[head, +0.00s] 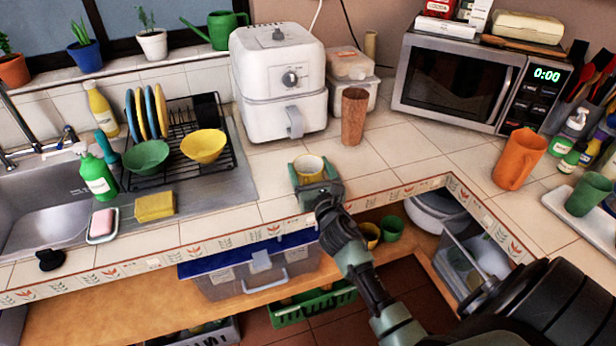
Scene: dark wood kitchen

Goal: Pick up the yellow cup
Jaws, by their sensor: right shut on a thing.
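The yellow cup (309,166) is upright at the front of the counter, below the air fryer in the head view. My right gripper (310,175) is around the cup, with its fingers at the cup's left and right sides. It is shut on the cup. The gripper body hides the cup's lower near side, so I cannot tell whether its base touches the counter. My left gripper is not in view.
A white air fryer (279,85) and a brown tumbler (354,117) stand behind the cup. A dish rack (176,165) with bowls is to the left. An orange mug (519,160) and a microwave (470,82) are right. The counter right of the cup is clear.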

